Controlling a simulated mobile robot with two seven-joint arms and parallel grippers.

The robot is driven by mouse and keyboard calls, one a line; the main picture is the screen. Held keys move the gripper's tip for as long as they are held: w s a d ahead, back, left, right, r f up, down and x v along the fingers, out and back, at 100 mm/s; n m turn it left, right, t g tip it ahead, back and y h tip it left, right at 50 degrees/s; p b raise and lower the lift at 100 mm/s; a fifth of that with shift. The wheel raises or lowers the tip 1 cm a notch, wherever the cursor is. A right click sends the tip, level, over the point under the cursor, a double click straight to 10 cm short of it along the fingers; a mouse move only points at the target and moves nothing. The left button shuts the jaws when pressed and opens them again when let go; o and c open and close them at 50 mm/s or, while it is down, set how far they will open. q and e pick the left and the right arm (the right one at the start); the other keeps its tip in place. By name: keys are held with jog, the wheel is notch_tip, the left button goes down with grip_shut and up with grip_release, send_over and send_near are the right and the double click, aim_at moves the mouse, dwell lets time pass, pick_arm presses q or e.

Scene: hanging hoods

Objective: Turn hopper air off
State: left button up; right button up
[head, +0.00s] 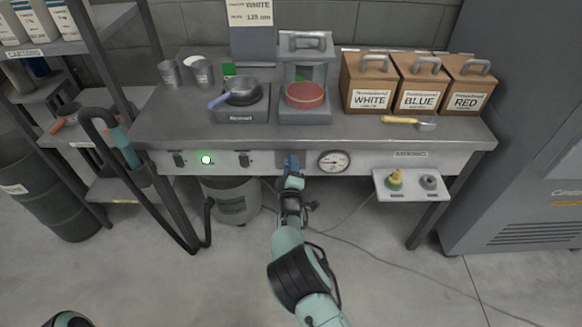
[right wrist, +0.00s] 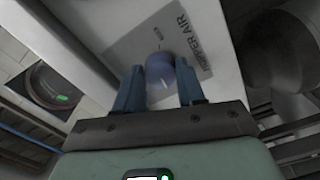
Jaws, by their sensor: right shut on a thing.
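The hopper air knob (right wrist: 161,72) is a rounded blue-grey knob on a grey plate (right wrist: 133,48) lettered HOPPER AIR in the right wrist view. My right gripper (right wrist: 160,86) has one blue finger on each side of the knob and is shut on it. In the head view, my right gripper (head: 291,164) is at the bench's front panel (head: 225,162), just left of the round gauge (head: 333,161), and hides the knob. A pale line shows on the knob, but its setting is hard to read. My left gripper is out of view.
Dark switches (head: 179,160) and a lit green lamp (head: 206,160) are left along the panel. A small shelf (head: 411,190) juts out at the right. A grey drum (head: 235,203) stands below the bench. A dark hose (head: 208,220) hangs at the left.

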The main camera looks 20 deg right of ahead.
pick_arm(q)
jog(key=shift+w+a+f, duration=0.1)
pick_arm(e)
jog(key=shift+n, duration=3.6)
jog(key=shift+r, duration=0.1)
jog(key=o, duration=1)
jog(key=shift+o, duration=0.2)
jog(key=shift+s, duration=0.1)
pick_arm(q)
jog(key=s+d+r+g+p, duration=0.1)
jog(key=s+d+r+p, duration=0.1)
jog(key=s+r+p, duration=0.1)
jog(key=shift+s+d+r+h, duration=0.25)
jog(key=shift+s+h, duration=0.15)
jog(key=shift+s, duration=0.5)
pick_arm(e)
jog(key=v, duration=1.3)
